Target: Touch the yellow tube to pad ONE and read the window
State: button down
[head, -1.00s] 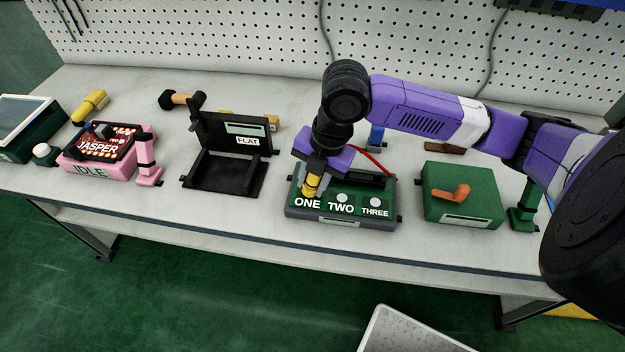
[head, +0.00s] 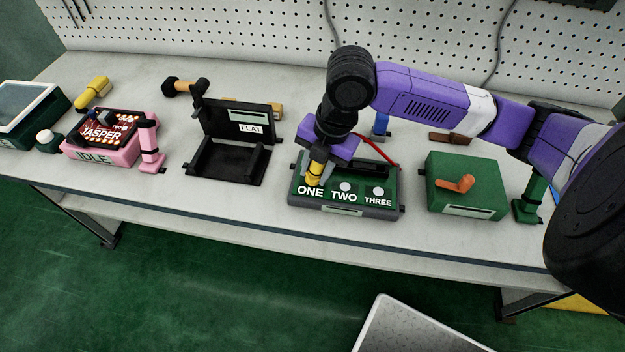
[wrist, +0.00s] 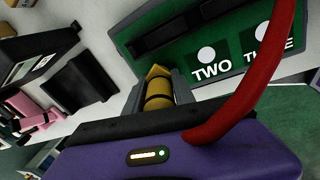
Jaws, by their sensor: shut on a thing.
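My gripper (head: 318,170) is shut on the yellow tube (head: 314,174) and holds it point down over the left end of the green test board (head: 392,207). The tube's lower end is just above the ONE label and covers pad ONE, so I cannot tell whether it touches. Pads TWO (head: 345,187) and THREE (head: 378,190) are bare white discs. The pale window (head: 342,210) on the board's front face is too small to read. In the wrist view the tube (wrist: 158,92) sits between the jaws, and a red lead crosses in front of the board.
A green box with an orange handle (head: 456,184) stands to the right. A black open fixture marked FLAT (head: 236,125) and a pink unit marked IDLE (head: 92,157) stand to the left. The bench front (head: 240,205) is clear.

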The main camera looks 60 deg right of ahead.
jog(key=shift+f, duration=0.3)
dwell(0.7)
jog(key=shift+w+a+p+v, duration=0.1)
jog(key=shift+w+p+v, duration=0.1)
jog(key=shift+p+v, duration=0.75)
jog(key=shift+w+a+p+v, duration=0.1)
jog(key=shift+w+p+v, duration=0.3)
jog(key=shift+v, duration=0.95)
jog(key=shift+w+a+p+v, duration=0.1)
jog(key=shift+p+v, duration=0.8)
jog(key=shift+v, duration=0.3)
